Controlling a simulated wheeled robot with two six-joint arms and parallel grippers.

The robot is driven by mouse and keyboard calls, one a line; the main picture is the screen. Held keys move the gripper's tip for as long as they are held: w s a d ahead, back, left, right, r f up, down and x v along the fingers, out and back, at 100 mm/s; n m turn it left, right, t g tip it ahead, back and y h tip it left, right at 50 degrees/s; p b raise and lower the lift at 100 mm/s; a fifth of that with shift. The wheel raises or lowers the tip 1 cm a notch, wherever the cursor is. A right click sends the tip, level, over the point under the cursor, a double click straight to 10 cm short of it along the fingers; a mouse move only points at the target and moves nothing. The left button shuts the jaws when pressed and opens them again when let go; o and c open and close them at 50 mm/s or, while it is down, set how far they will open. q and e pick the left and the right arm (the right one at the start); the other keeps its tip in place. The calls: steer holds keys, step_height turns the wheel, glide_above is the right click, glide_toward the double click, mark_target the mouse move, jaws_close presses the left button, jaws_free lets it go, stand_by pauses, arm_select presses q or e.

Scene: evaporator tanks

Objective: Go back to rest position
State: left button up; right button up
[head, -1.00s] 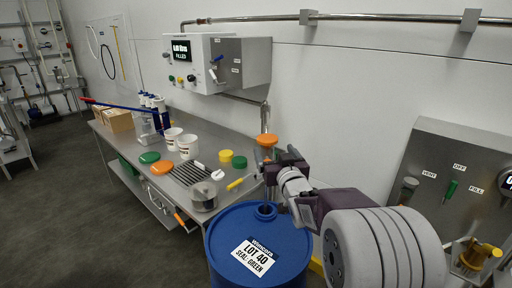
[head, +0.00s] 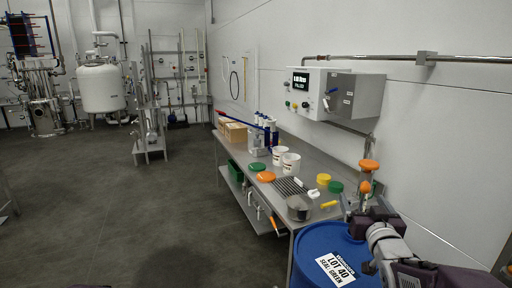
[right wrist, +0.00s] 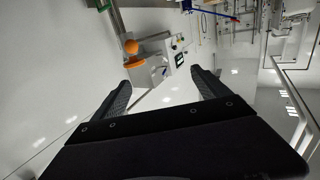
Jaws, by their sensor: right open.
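My right gripper (head: 362,208) is above the blue drum (head: 318,240) at the lower right of the head view. The drum carries a white label reading "LOT 40 SEAL GREEN". In the right wrist view the two dark fingers of the right gripper (right wrist: 163,86) stand apart with nothing between them. The wrist camera faces the white wall, with orange caps (right wrist: 134,62) beyond the fingers. My left gripper is in neither view.
A steel bench (head: 325,207) holds a steel pot (head: 299,208), white tubs (head: 290,163), coloured lids (head: 265,177) and boxes (head: 236,132). A control box (head: 337,94) hangs on the wall above. A white tank (head: 101,88) stands at the far left. The floor (head: 130,215) left of the bench is clear.

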steer(key=a+f+g+y, duration=0.2)
steer(key=a+f+g, duration=0.1)
steer(key=a+f, duration=0.4)
steer(key=s+a+f+n+g, duration=0.1)
steer(key=s+a+f+g, duration=0.1)
steer(key=s+f+g, duration=0.45)
steer(key=s+a+f+g, duration=0.25)
steer(key=s+f, duration=0.55)
steer(key=f, duration=0.4)
steer(key=s+f+g, duration=0.3)
steer(key=s+g, duration=0.1)
steer(key=s, duration=0.5)
arm_select(q)
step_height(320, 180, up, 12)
steer(key=p, duration=1.2)
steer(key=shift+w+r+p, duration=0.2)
steer(key=shift+p, duration=0.1)
arm_select(e)
step_height(320, 180, up, 12)
steer(key=s, duration=0.1)
steer(key=shift+d+y, duration=0.2)
steer(key=shift+y, duration=0.1)
